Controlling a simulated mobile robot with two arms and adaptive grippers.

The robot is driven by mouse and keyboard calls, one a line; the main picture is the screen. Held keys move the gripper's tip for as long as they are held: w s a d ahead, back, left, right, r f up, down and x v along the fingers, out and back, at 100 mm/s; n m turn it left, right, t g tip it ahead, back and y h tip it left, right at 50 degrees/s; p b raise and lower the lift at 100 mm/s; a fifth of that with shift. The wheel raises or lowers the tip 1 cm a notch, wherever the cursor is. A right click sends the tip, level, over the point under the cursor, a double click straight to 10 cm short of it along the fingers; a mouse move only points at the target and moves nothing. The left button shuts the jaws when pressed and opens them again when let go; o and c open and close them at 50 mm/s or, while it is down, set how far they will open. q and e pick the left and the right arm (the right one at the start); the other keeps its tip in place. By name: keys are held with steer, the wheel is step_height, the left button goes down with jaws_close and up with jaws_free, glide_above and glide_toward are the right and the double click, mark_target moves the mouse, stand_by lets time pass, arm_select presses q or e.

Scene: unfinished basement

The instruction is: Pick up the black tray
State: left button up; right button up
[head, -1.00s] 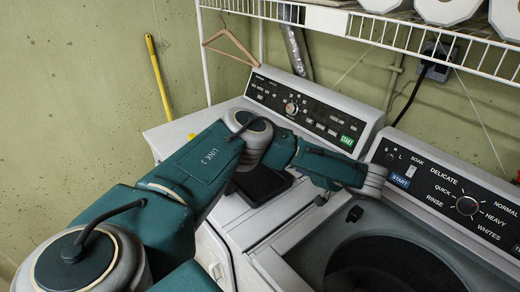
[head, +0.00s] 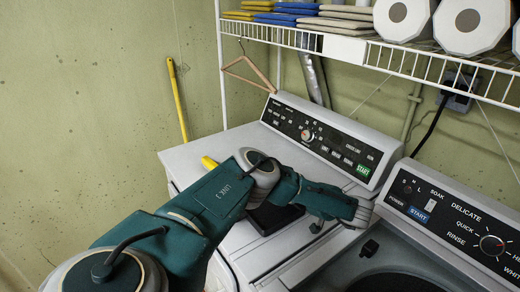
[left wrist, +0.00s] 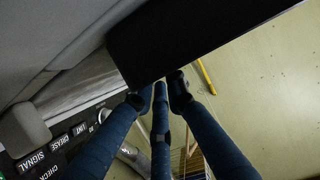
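The black tray (head: 272,218) lies over the front top of the left-hand machine in the head view, partly covered by my left arm. In the left wrist view the tray (left wrist: 200,30) is a large dark slab across the top, close to the camera. My left gripper (left wrist: 158,95) has its dark blue fingers pointing at the tray's lower edge, with the tips at or very near it. The tips stand a little apart; whether they clasp the tray is not clear. My right gripper is in neither view.
Two top-loading machines stand side by side with raised control panels (head: 325,138). A white wire shelf (head: 400,62) with folded cloths and white rolls hangs above. A hanger (head: 250,72) hangs from it. A yellow pole (head: 177,100) leans on the wall. The wall side at left is clear.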

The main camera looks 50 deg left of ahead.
arm_select(q)
steer(key=x, duration=0.3)
steer(key=shift+s+a, duration=0.1)
jaws_close()
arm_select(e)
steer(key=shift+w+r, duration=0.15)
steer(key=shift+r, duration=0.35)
